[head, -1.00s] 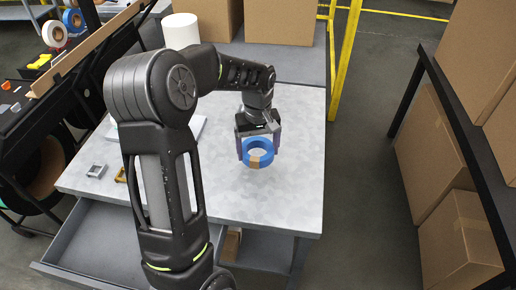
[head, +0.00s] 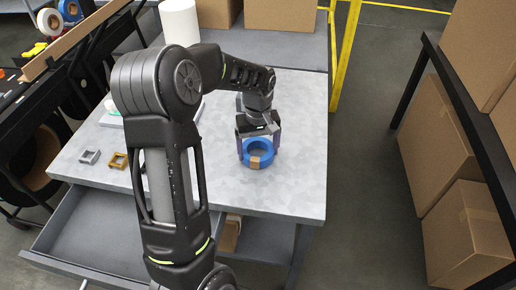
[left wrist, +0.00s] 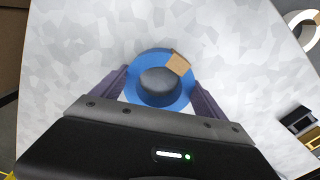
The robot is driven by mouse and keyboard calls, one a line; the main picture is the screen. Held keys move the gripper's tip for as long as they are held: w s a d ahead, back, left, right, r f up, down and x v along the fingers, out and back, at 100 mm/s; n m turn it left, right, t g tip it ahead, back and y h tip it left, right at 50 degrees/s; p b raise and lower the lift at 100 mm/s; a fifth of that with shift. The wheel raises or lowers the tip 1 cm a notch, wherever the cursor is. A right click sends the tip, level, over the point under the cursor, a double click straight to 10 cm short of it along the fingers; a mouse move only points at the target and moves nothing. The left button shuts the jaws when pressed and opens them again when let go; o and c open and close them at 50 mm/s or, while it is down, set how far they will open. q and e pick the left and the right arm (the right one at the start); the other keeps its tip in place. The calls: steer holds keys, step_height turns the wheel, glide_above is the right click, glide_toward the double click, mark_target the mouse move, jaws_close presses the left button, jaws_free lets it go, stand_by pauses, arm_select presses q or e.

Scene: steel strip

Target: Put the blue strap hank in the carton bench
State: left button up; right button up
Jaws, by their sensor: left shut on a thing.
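The blue strap hank (head: 259,154) is a blue ring with a tan paper band on its near side. It is between the fingers of my left gripper (head: 259,147), which is shut on it, above the grey metal table (head: 290,185). In the left wrist view the blue hank (left wrist: 160,94) sits between both fingers of the left gripper (left wrist: 158,92), with its tan band at upper right. Cartons (head: 279,15) stand on a grey bench (head: 300,48) behind the table. My right gripper is not in view.
Two small brackets, one grey (head: 90,157) and one ochre (head: 118,160), lie at the table's left. An open drawer (head: 95,222) sticks out in front. A white cylinder (head: 180,22) stands behind. A yellow post (head: 346,55) and a rack of cartons (head: 447,145) are at right.

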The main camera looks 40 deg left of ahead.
arm_select(q)
steer(key=shift+f, duration=0.25)
stand_by(0.3)
steer(key=o, duration=1.8)
step_height(320, 180, up, 8)
steer(key=shift+f+b, duration=0.1)
steer(key=shift+b, duration=0.65)
